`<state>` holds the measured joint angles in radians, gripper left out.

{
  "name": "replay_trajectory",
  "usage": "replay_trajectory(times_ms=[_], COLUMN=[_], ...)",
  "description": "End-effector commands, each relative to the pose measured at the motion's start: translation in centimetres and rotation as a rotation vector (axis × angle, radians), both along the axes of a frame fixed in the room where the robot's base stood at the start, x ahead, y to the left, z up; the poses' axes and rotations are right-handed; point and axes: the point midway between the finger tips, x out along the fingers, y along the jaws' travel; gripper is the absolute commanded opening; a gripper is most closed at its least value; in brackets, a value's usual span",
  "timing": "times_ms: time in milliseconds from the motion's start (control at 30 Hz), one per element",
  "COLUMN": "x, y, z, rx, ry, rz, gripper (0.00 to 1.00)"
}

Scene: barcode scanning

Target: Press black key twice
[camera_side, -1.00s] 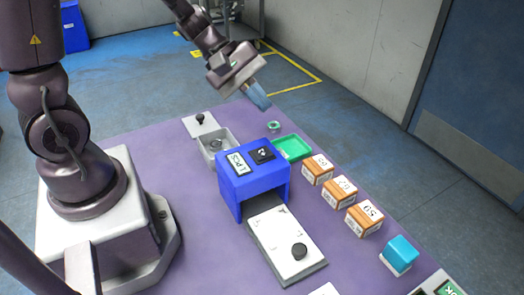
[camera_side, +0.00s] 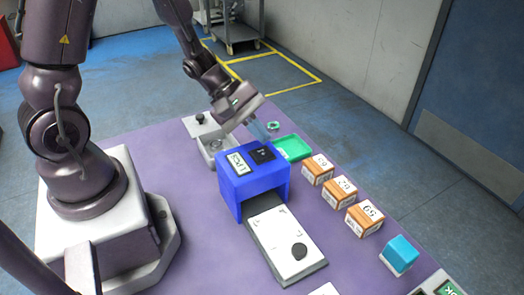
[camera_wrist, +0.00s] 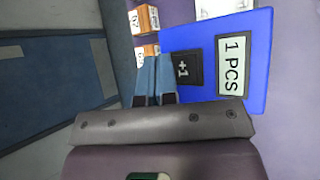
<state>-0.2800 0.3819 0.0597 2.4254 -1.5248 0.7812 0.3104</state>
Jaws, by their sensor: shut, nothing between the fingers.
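The black key (camera_side: 263,154) is a small square pad on top of the blue scanner housing (camera_side: 236,190). In the wrist view, the key (camera_wrist: 183,68) reads "+1". Beside it on the housing is a pale display (camera_side: 237,163), which reads "1 PCS" in the wrist view (camera_wrist: 234,64). My gripper (camera_side: 262,136) has blue fingers, shut and empty, pointing down just behind the key in the side view. In the wrist view the fingertips (camera_wrist: 154,62) are next to the key's left edge. I cannot tell whether they touch it.
A white sliding plate (camera_side: 291,254) extends from the housing's front. A green tray (camera_side: 296,147) and several orange boxes (camera_side: 340,193) stand to the right, with a cyan block (camera_side: 401,252) nearer the front. A grey bin (camera_side: 211,149) is behind the housing. The purple table (camera_side: 190,230) is clear at front left.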

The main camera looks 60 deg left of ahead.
Motion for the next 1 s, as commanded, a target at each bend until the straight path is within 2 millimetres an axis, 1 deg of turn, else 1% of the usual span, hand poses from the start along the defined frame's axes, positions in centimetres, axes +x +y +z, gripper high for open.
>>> replay_trajectory(times_ms=[100,233,1000], x=[-0.03,-0.01,-0.01], y=[0.01,0.01,0.01], z=[-0.91,-1.31,-1.33], rx=[0.0,0.001,0.001], ry=[0.001,0.0,-0.001], rz=[0.0,0.001,0.0], gripper=[0.0,0.0,0.0])
